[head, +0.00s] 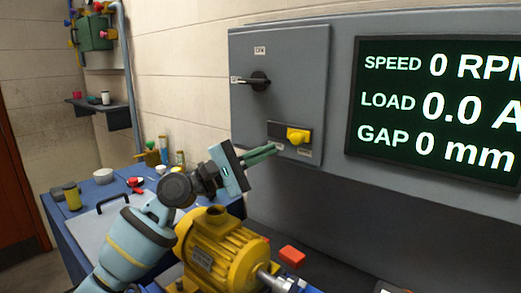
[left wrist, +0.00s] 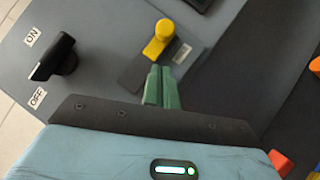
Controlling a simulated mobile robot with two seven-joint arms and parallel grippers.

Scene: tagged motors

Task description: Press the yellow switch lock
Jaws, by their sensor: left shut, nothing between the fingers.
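The yellow switch lock (head: 298,136) sits on a dark plate on the lower part of the grey switch box (head: 290,60). It also shows in the left wrist view (left wrist: 158,40), beyond my fingertips. My left gripper (head: 274,150) is shut and empty, with its green fingers pointing at the lock from the left and slightly below. In the left wrist view the fingertips (left wrist: 161,70) lie over the dark plate, a small way short of the yellow part. I cannot tell whether they touch the plate. My right gripper is not in view.
A black rotary handle (head: 258,81) is above left on the box, between ON and OFF labels in the wrist view. A display (head: 440,110) reads zero speed, load and gap. A yellow motor (head: 222,250) stands below my arm, with a red block (head: 292,256) beside it.

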